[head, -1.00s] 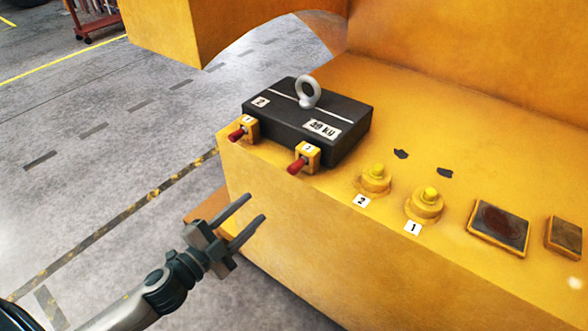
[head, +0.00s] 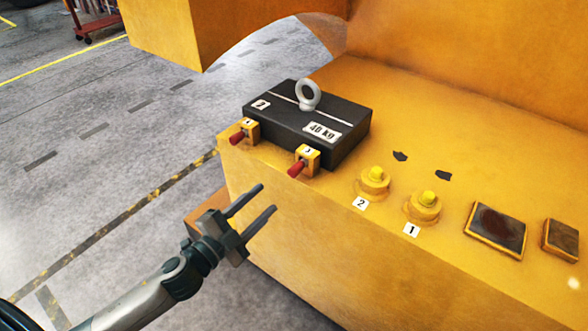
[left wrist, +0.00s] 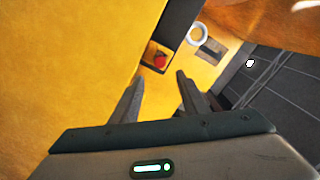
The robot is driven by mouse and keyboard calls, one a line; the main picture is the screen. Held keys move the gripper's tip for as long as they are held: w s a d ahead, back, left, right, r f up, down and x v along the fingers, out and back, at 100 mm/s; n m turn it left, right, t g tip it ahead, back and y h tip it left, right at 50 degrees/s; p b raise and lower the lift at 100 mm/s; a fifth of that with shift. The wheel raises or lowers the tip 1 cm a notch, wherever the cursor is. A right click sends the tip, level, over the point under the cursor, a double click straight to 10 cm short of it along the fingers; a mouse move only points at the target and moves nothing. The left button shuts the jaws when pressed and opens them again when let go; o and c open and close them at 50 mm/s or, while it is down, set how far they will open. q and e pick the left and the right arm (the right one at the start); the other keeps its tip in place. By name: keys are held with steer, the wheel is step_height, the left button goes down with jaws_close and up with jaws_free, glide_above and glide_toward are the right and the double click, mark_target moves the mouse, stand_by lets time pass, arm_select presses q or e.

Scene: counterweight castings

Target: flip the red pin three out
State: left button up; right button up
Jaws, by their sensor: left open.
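Two red pins stick out toward the lower left from small yellow blocks at the ledge's front edge. The right red pin (head: 296,169) is on the block whose small label looks like a 3 (head: 308,153). The left red pin (head: 237,138) has a label too small to read surely. My left gripper (head: 268,198) is open and empty, in front of the ledge, below and left of the right pin and apart from it. In the left wrist view, a red pin (left wrist: 160,60) shows just beyond the open fingertips (left wrist: 160,77); which pin it is, I cannot tell for certain. My right gripper is not in view.
A black 40 kg weight (head: 350,143) with a grey lifting eye (head: 307,95) stands right behind the pins. Open floor lies to the left.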

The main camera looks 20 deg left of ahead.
mark_target(292, 174)
arm_select(q)
steer(key=p+x, duration=0.3)
steer(key=x, duration=0.9)
steer(key=shift+p+x, duration=0.4)
steer(key=shift+x, duration=0.35)
steer(key=shift+f, duration=0.1)
